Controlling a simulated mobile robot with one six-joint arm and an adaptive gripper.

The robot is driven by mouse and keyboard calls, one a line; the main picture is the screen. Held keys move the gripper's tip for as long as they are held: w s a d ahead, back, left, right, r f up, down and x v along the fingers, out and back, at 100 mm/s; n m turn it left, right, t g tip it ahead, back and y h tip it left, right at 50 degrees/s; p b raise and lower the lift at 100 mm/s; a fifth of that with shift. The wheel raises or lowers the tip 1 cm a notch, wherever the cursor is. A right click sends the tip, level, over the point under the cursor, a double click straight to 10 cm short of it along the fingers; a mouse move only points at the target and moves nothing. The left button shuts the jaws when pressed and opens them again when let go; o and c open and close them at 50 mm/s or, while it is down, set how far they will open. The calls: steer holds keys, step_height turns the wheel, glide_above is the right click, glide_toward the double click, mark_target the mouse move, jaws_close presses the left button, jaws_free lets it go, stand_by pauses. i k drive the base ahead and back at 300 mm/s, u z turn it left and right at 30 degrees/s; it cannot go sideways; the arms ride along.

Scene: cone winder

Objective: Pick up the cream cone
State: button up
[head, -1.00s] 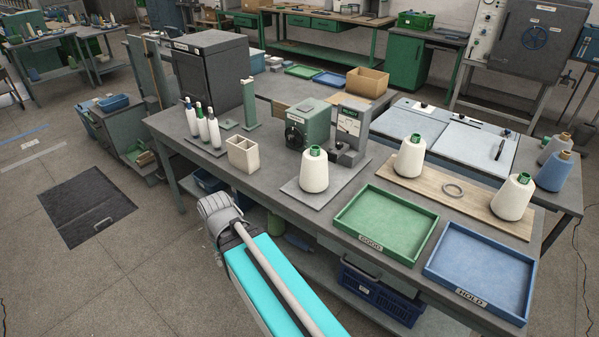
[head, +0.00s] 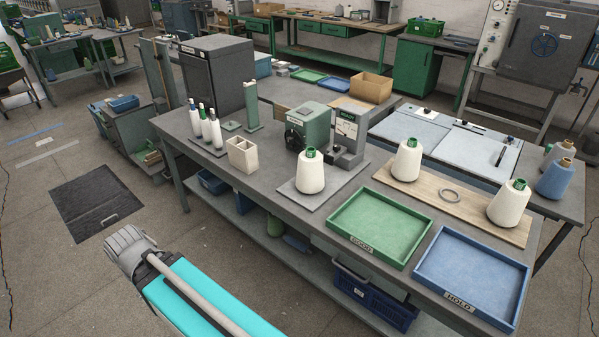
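Three cream cones with green tops show in the head view. One cream cone (head: 310,176) stands upright on a grey plate in front of the green machine (head: 308,128). A second cream cone (head: 407,161) stands on the left end of a wooden board (head: 445,208). A third cream cone (head: 508,205) stands on the board's right end. I cannot tell which one the task means. My arm, with a turquoise link, is at the lower left, in front of the bench and apart from the cones. My gripper is not visible.
A green tray (head: 366,262) and a blue tray (head: 470,309) lie along the bench's front edge. A beige divided box (head: 242,169) and several slim white bobbins stand left. Grey and blue cones (head: 555,181) stand far right.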

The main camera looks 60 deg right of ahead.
mark_target(309, 178)
steer(key=u, duration=0.05)
steer(key=k, duration=1.05)
steer(key=z, duration=1.4)
steer(key=i, duration=0.9)
